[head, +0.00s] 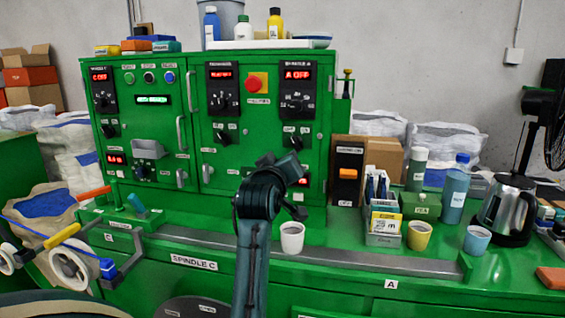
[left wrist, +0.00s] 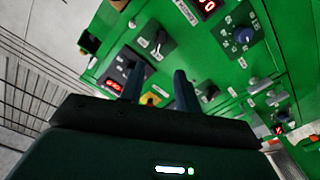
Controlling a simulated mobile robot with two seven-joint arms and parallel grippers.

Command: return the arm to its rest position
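One dark arm of mine rises from the bottom middle of the head view and ends in front of the green cabinet (head: 265,125). I take it as my left arm. Its gripper (head: 290,170) is before the lower part of the cabinet's right panel, and its fingers are hard to make out there. In the left wrist view my left gripper (left wrist: 159,88) has its two dark fingers apart with nothing between them. Behind them the green panel (left wrist: 215,55) with knobs and red displays appears tilted. My right gripper is in neither view.
A white cup (head: 292,238) stands on the green bench beside my arm. To the right are a yellow cup (head: 419,236), a blue cup (head: 477,240), bottles and a kettle (head: 508,210). A blue cable (head: 22,227) and white reels (head: 70,268) are at the left.

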